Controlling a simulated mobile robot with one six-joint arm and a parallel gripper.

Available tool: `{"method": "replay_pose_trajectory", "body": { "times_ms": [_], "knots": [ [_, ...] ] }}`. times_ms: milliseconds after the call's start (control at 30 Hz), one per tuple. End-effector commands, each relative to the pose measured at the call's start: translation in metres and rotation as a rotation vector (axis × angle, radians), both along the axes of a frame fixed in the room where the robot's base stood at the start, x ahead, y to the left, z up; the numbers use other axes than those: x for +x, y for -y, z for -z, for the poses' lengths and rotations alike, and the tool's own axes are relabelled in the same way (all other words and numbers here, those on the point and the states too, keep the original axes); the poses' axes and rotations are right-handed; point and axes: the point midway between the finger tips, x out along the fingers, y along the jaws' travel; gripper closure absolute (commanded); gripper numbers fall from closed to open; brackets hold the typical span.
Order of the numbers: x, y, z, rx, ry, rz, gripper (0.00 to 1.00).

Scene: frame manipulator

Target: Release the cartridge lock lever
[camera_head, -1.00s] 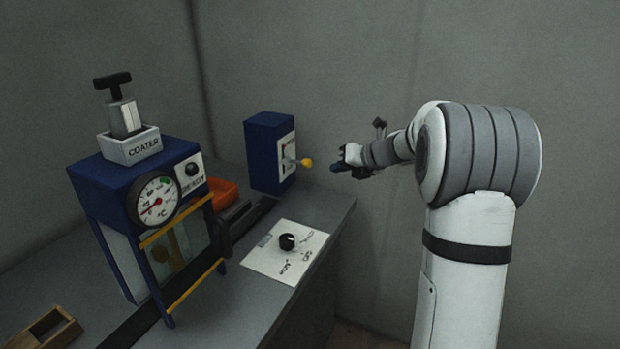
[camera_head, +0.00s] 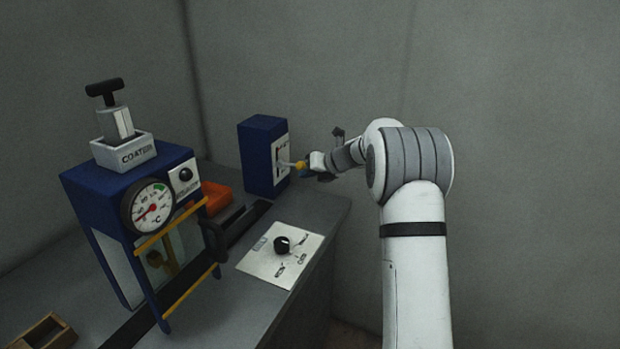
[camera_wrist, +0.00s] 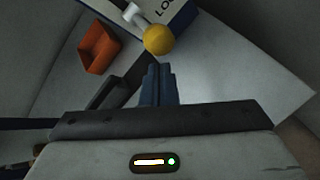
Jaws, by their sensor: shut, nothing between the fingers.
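A blue box (camera_head: 258,150) stands at the back of the bench. A white plate (camera_head: 281,160) on its right face carries a lever with a yellow ball knob (camera_head: 300,165). In the wrist view the knob (camera_wrist: 158,40) sits on a pale stem, just ahead of the fingertips. Part of the lettering "LO" shows on the plate (camera_wrist: 168,8) behind it. My gripper (camera_head: 311,174) is at the knob's right in the head view. In the wrist view the blue fingers (camera_wrist: 158,72) are together and empty. Whether they touch the knob I cannot tell.
The coater (camera_head: 115,185) with a gauge, T-handle and yellow rails stands at the left. An orange tray (camera_head: 215,196) lies behind it. A white panel with a black dial (camera_head: 283,245) lies in front of the blue box. A wooden box (camera_head: 45,333) sits at bottom left.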

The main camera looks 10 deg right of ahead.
Motion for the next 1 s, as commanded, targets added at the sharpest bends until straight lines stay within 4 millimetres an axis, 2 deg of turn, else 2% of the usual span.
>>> {"method": "replay_pose_trajectory", "body": {
  "times_ms": [433, 767, 1000],
  "knots": [
    [0.002, -0.001, -0.003, 0.0, 0.0, -0.002, 1.0],
    [0.005, -0.005, -0.029, 0.001, -0.001, -0.002, 1.0],
    [0.007, -0.006, -0.031, 0.001, 0.004, -0.001, 1.0]
  ]
}}
